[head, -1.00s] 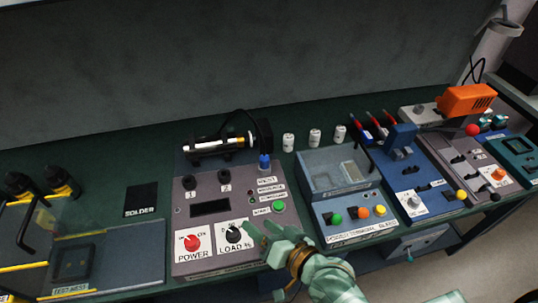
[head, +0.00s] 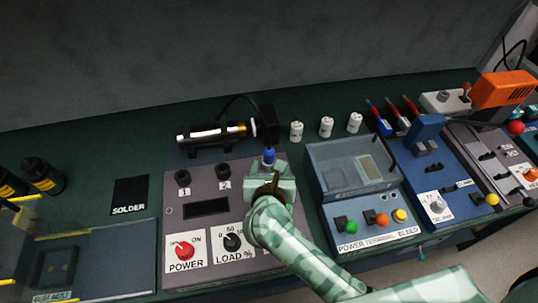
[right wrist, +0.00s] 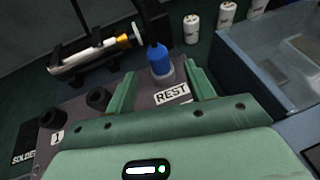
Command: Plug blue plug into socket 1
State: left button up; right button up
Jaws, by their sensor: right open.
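The blue plug (head: 268,157) stands upright in its rest spot on the grey panel, and it also shows in the right wrist view (right wrist: 158,60). My right gripper (head: 270,178) is just in front of it, open; in the right wrist view its fingers (right wrist: 160,82) spread to either side of the plug's near side, with the plug beyond them and nothing held. Socket 1 (head: 183,177) is a black round socket at the panel's upper left, and socket 2 (head: 224,172) is to its right. In the wrist view, socket 1 (right wrist: 51,118) is left of the gripper. My left gripper is not in view.
Several white canisters (head: 326,127) stand behind a blue-grey terminal box (head: 350,165) to the right. A black SOLDER mat (head: 130,195) lies left of the panel.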

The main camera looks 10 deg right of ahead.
aim_at(270, 157)
jog(key=x, duration=0.4)
jog(key=shift+w+b, duration=0.15)
jog(key=shift+b, duration=0.15)
jog(key=b+x, duration=0.1)
jog(key=x, duration=0.3)
jog(key=shift+w, duration=0.3)
jog(key=shift+a, duration=0.1)
jog(key=c, duration=1.1)
